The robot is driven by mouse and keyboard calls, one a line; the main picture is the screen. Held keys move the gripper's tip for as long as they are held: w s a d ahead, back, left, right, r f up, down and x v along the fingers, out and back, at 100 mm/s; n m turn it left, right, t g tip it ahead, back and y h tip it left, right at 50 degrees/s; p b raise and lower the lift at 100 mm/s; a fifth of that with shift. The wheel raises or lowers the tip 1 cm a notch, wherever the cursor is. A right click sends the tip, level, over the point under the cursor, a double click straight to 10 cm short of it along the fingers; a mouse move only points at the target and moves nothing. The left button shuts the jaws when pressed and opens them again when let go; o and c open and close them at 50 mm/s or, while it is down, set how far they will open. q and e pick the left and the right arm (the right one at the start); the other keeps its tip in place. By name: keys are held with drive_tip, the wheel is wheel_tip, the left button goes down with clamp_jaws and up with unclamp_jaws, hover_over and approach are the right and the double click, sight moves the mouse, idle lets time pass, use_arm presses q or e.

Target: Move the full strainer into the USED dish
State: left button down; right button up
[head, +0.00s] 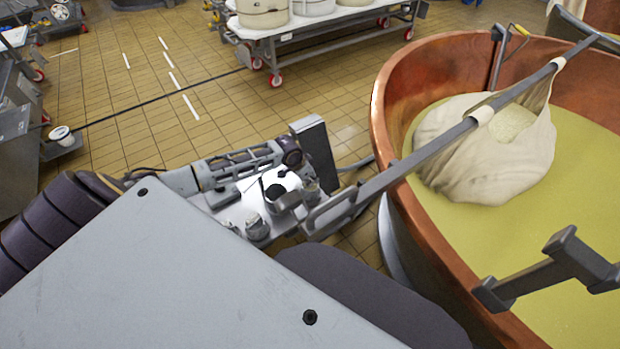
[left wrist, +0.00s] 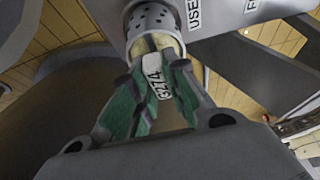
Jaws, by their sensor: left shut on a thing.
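My left gripper (left wrist: 155,85), with green pads, is shut on the strainer (left wrist: 152,22), a perforated metal cylinder with a pale yellow rim or filling at its near end. A white tag reading 3274 (left wrist: 158,78) shows between the fingers. In the head view the left gripper (head: 278,155) is above a small white-topped stand (head: 232,212) beside the copper vat. Part of a grey panel lettered USED (left wrist: 222,14) is close to the strainer in the left wrist view. I cannot tell which vessel is the USED dish. My right gripper is not in view.
The copper vat (head: 425,238) holds yellow liquid and a cloth bag (head: 485,160) hung from a metal bar (head: 425,152). An upright dark grey plate (head: 316,155) stands close by the gripper. A dark T-shaped fitting (head: 562,265) is over the vat.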

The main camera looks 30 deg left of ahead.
use_arm(q)
drive_tip(key=shift+f, duration=0.45)
idle(0.6)
drive_tip(key=c, duration=1.3)
unclamp_jaws()
drive_tip(key=shift+r, duration=0.1)
drive_tip(key=shift+v, duration=5.95)
drive_tip(key=shift+s+a, duration=0.1)
wheel_tip(320, 180, up, 9)
drive_tip(key=p, duration=0.9)
